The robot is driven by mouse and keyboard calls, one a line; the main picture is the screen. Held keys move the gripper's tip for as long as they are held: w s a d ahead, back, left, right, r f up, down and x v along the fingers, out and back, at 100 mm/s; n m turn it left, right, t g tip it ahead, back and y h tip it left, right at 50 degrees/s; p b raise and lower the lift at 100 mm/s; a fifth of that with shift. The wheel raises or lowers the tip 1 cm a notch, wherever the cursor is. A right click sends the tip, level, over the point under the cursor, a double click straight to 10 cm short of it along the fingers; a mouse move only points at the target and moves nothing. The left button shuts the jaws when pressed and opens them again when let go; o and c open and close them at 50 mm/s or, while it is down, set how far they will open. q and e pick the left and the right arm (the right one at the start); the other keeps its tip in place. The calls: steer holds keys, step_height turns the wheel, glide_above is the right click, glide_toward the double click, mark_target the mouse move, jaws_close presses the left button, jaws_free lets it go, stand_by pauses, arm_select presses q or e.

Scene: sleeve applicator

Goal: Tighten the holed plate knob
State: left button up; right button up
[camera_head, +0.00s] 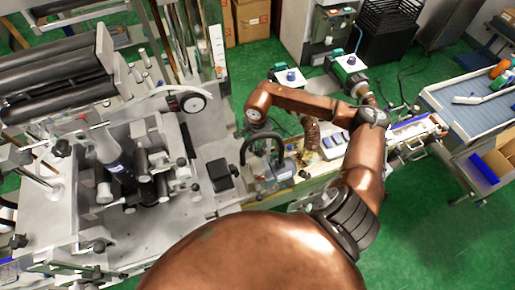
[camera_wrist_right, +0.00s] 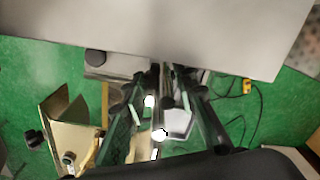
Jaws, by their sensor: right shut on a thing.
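My right gripper (camera_head: 262,160) is at the machine, below the bend of my copper arm. In the right wrist view its two dark fingers (camera_wrist_right: 162,78) come together at the lower edge of a large pale grey plate (camera_wrist_right: 200,28). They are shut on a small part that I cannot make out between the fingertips. I cannot clearly pick out the knob's shape or the plate's holes. A separate round black knob (camera_wrist_right: 95,57) sits on a grey block (camera_wrist_right: 115,65), left of the fingers. My left gripper is not in view.
The machine's metal deck (camera_head: 120,215) with rollers and clamps fills the left. A black box (camera_head: 220,173) sits left of my gripper. A conveyor (camera_head: 470,95) and an open carton (camera_head: 500,150) stand at right. Green floor (camera_head: 430,230) is clear at lower right.

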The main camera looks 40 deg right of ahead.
steer(key=shift+c, duration=0.5)
steer(key=shift+f+m+b, duration=0.15)
steer(key=shift+m+b, duration=0.65)
steer(key=shift+b, duration=0.25)
steer(key=m+b, duration=0.5)
steer(key=m, duration=0.1)
steer(key=shift+m+b, duration=0.3)
steer(key=shift+m, duration=0.1)
steer(key=shift+m+b, duration=0.65)
steer(key=shift+m, duration=0.45)
steer(key=shift+r, duration=0.2)
steer(key=o, duration=1.2)
steer(key=shift+c, duration=0.2)
